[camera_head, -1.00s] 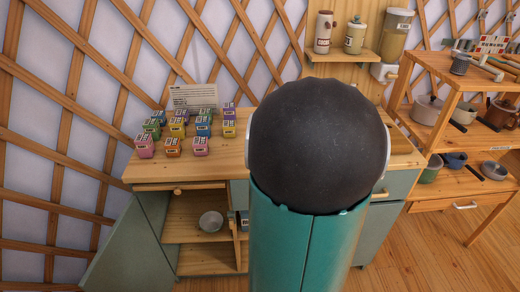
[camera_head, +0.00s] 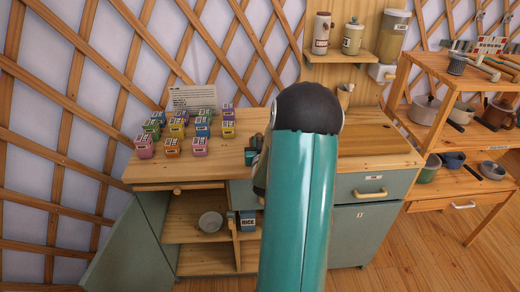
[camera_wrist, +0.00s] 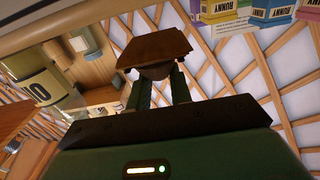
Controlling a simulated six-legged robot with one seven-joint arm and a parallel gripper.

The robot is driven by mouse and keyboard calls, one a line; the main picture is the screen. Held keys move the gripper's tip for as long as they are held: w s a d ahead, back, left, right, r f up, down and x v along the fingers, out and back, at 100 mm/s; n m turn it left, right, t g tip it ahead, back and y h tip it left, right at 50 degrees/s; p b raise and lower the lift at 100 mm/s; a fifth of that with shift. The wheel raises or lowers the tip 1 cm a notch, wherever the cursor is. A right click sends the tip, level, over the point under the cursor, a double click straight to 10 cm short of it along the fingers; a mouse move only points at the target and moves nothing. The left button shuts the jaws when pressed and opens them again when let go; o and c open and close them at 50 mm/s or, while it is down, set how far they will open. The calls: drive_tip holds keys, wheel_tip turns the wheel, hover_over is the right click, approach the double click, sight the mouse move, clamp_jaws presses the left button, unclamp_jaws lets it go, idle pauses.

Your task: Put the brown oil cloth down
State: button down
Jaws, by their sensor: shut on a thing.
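My gripper (camera_wrist: 160,88) shows in the wrist view with its two dark green fingers shut on the brown oil cloth (camera_wrist: 155,46). The cloth is a folded, flat brown piece across the fingertips, with a darker rounded part between the fingers. In the head view my teal arm hides the cloth and most of my gripper, so I cannot tell its height over the wooden counter (camera_head: 160,170).
Several small coloured boxes (camera_head: 172,147) stand on the counter's left, before a white sign (camera_head: 195,97). A shelf rack (camera_head: 450,85) with pots stands at right. A jar labelled 10 (camera_wrist: 40,88) is close in the wrist view.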

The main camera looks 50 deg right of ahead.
drive_tip(key=shift+f, duration=1.45)
drive_tip(key=shift+f, duration=0.2)
drive_tip(key=c, duration=1.3)
unclamp_jaws()
drive_tip(key=shift+o, duration=0.2)
drive_tip(key=shift+r, duration=0.1)
